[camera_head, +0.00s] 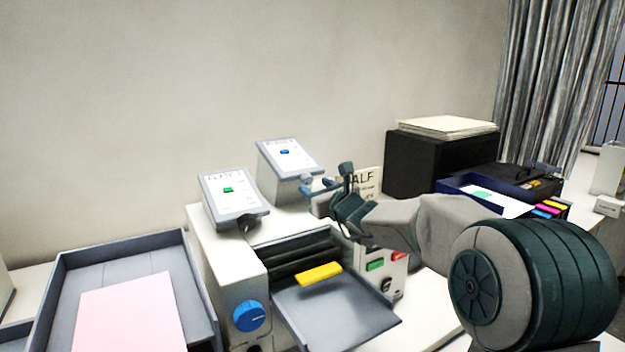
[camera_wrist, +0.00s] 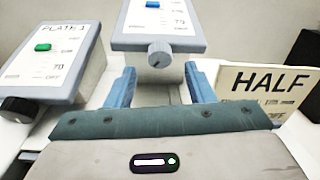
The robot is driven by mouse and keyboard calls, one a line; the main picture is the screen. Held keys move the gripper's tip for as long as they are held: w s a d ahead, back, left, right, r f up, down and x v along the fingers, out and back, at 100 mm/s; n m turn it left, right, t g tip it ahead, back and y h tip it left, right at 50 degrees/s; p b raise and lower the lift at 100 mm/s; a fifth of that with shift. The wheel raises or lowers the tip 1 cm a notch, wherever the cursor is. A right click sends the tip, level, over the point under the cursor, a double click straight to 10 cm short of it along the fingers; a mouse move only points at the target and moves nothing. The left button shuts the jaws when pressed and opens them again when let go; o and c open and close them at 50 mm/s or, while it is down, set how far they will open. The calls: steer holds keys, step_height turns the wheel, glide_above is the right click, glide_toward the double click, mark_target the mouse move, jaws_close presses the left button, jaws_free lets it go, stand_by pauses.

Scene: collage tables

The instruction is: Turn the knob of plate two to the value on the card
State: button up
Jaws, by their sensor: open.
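The plate two panel (camera_head: 290,158) is a tilted white face in a grey frame with a blue marker; it also shows in the wrist view (camera_wrist: 165,18), its title cut off. The card (camera_wrist: 268,88) reads HALF in large letters; smaller lines below are partly hidden.
The plate 1 panel (camera_wrist: 47,50), with a green marker and dark knob (camera_wrist: 22,108), stands left. Below are a machine with a blue knob (camera_head: 249,316) and yellow bar (camera_head: 318,273). A tray (camera_head: 62,300) with pink paper is left; a black box (camera_head: 420,160) is right.

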mark_target(307, 179)
steer(key=shift+p+x, duration=0.35)
steer(key=shift+x, duration=0.95)
steer(key=c, duration=1)
